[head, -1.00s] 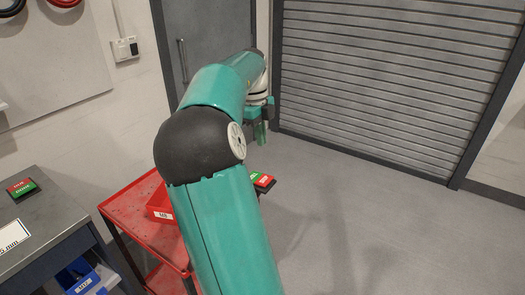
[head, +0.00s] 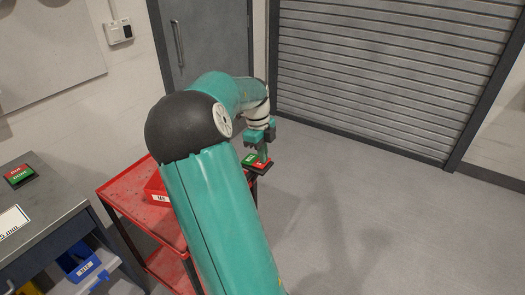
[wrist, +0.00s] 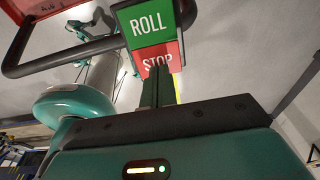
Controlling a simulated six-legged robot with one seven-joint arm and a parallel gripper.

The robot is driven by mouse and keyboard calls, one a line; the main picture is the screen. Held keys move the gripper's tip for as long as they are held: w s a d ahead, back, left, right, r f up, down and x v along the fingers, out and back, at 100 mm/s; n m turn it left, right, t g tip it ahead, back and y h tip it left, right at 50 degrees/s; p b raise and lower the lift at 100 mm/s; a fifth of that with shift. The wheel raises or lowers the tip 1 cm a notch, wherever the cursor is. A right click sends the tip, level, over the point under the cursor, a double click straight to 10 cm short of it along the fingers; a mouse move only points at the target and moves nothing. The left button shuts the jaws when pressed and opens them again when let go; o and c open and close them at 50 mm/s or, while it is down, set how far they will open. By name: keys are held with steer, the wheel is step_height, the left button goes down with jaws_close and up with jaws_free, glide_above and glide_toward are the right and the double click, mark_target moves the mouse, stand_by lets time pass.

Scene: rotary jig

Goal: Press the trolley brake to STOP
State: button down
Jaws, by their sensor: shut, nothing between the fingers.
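The trolley brake is a two-part rocker at the right corner of the red trolley (head: 123,190). Its green ROLL half (wrist: 145,25) and red STOP half (wrist: 152,54) fill the top middle of the wrist view. In the head view the green half (head: 249,159) is left of the red half (head: 262,168). My gripper (head: 262,158) is shut and empty, pointing down at the red half. In the wrist view its fingers (wrist: 160,80) cover the lower part of the word STOP. I cannot tell whether the tips touch it or whether the rocker has tilted.
A red bin (head: 157,190) stands on the trolley, partly behind my arm. A workbench (head: 50,200) at the left carries another red-and-green block (head: 18,176), with a blue bin (head: 80,262) below. A door (head: 205,45) and roller shutter (head: 370,70) stand behind. The floor at right is clear.

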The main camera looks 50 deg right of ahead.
steer(key=shift+s+f+t, duration=0.2)
steer(key=shift+f+t, duration=0.15)
steer(key=shift+t, duration=0.05)
steer(key=shift+w, duration=0.15)
steer(key=shift+r, duration=0.8)
